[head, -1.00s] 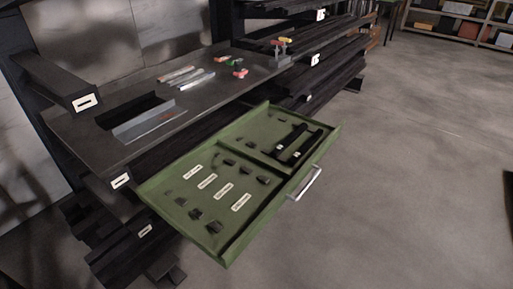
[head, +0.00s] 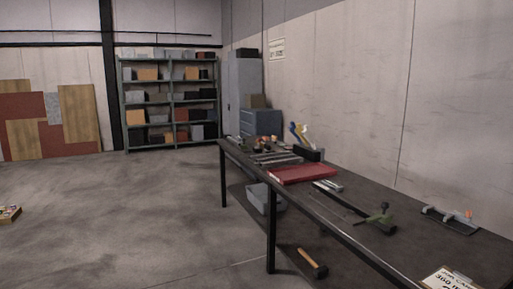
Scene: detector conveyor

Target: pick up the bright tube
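I cannot make out a bright tube for certain in the head view. Several pale, long metal pieces (head: 277,158) lie on the far part of a dark workbench (head: 420,242). Shorter pale bars (head: 328,186) lie beside a red flat case (head: 302,174); they are too small to identify. Neither of my grippers is in view.
A grey bin (head: 264,199) and a hammer (head: 312,264) are below. Shelves (head: 170,100) stand behind. The left floor is mostly clear.

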